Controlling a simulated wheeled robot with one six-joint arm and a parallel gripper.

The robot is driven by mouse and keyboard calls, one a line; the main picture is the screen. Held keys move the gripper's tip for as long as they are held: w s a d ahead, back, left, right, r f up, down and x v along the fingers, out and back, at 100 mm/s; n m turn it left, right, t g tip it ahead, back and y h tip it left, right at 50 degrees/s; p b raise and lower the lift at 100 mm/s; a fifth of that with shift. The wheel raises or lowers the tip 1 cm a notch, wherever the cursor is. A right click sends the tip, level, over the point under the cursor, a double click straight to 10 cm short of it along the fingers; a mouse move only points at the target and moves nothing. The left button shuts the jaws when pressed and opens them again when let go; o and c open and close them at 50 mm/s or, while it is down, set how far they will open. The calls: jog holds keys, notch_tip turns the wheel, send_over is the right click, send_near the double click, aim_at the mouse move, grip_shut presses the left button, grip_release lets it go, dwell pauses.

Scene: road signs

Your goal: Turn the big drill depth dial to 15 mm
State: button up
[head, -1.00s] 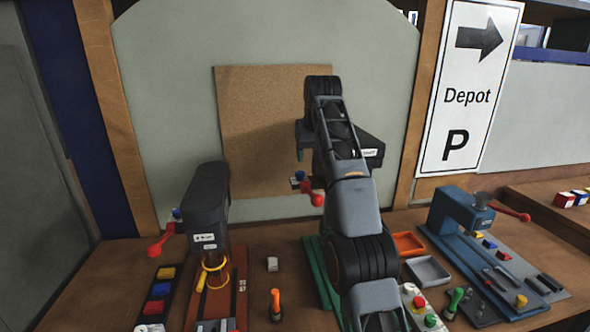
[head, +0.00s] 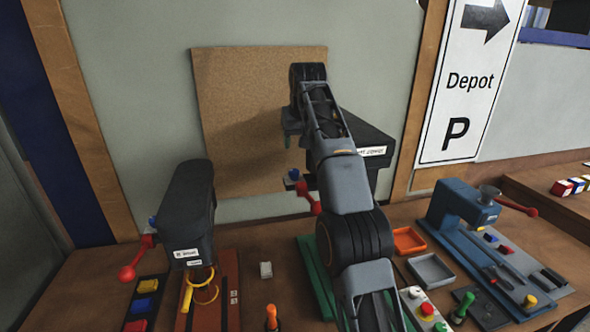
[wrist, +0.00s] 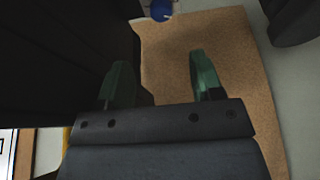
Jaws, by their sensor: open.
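A black drill press (head: 365,148) with a green base stands behind my arm. A small blue knob (head: 293,174) and a red-handled lever (head: 309,197) are on its left side. A blue round knob with a pale mark (wrist: 160,9) shows at the top edge of the wrist view, beside a dark housing. My gripper (wrist: 160,68) is open and empty, its two green fingers apart below that knob and not touching it. In the head view my gripper is mostly hidden by my arm. Any dial scale is too small to read.
Another black drill press (head: 188,205) on an orange base stands left, with a blue knob and red lever. A blue machine (head: 460,205) stands right. An orange tray (head: 408,250) and a grey tray (head: 431,278) lie between. A cork board (head: 235,110) is on the wall behind.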

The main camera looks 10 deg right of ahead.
aim_at(294, 171)
jog(key=b+x, duration=0.1)
jog(key=x, duration=1.1)
jog(key=shift+a+f, duration=0.15)
jog(key=shift+f, duration=0.05)
jog(key=c, duration=0.9)
